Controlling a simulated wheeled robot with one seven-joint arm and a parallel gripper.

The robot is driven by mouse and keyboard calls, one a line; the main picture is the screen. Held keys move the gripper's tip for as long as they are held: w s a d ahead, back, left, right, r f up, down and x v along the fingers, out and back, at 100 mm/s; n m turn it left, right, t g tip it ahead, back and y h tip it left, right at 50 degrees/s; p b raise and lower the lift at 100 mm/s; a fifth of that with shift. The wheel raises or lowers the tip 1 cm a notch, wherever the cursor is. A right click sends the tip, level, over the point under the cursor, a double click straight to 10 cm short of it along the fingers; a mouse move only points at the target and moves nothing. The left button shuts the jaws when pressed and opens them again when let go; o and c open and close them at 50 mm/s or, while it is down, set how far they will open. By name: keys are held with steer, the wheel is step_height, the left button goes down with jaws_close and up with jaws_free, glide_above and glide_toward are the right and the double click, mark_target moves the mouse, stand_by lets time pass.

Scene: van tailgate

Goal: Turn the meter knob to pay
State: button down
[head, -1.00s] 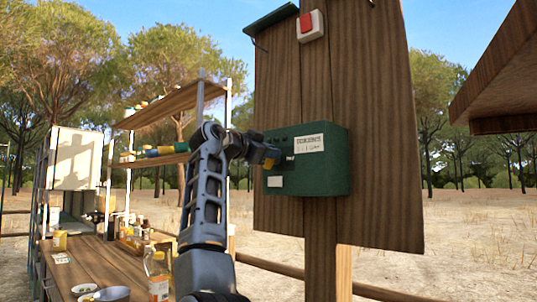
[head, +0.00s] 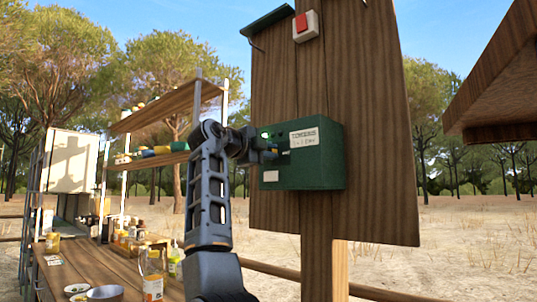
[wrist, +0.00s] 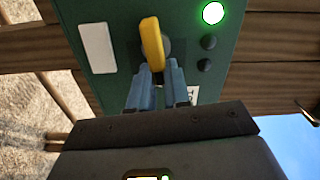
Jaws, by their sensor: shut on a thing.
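The green meter box (head: 318,165) is fixed to a wooden board on a post. In the wrist view its yellow knob (wrist: 152,43) points roughly up and down the picture, with a slight tilt. My gripper (wrist: 158,68) has its blue fingers shut on the lower end of the knob. In the head view my gripper (head: 268,152) is at the box's left front, and the knob is mostly hidden there. A round green light (wrist: 213,13) glows on the meter, above two dark round lamps (wrist: 208,42). It also glows in the head view (head: 265,134).
A red button on a white plate (head: 306,24) is high on the wooden board (head: 372,130). A wooden counter (head: 110,270) with a bottle (head: 152,275) and bowls is at lower left, shelves behind. A wooden panel (head: 505,75) juts in at upper right.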

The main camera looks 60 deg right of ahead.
steer(key=shift+f+m, duration=0.2)
steer(key=shift+m, duration=0.4)
steer(key=c, duration=1.1)
jaws_free()
steer(key=shift+b+v, duration=0.45)
steer(key=shift+v, duration=3.45)
steer(key=shift+w+f, duration=0.1)
